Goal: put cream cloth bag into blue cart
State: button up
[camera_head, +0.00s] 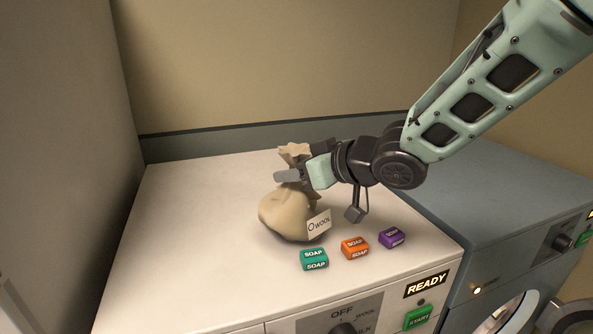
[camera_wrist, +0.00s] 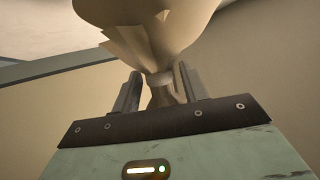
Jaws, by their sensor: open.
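The cream cloth bag (camera_head: 287,212) stands upright on top of the white washing machine, with a gathered neck and a tag reading "WOOL". My gripper (camera_head: 296,174) is at the bag's neck, reaching in from the right. In the wrist view the bag (camera_wrist: 150,25) fills the top, and its narrow tied neck lies between the two fingers of my gripper (camera_wrist: 158,88). The fingers are open, with a gap showing on the left side of the neck. No blue cart is in view.
Green (camera_head: 314,259), orange (camera_head: 355,248) and purple (camera_head: 391,238) soap boxes stand in front of the bag on the white machine (camera_head: 180,230). A blue-grey machine (camera_head: 500,200) adjoins on the right. Walls close off the back and left. The white top's left part is clear.

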jog(key=shift+r, duration=0.25)
jog(key=v, duration=1.2)
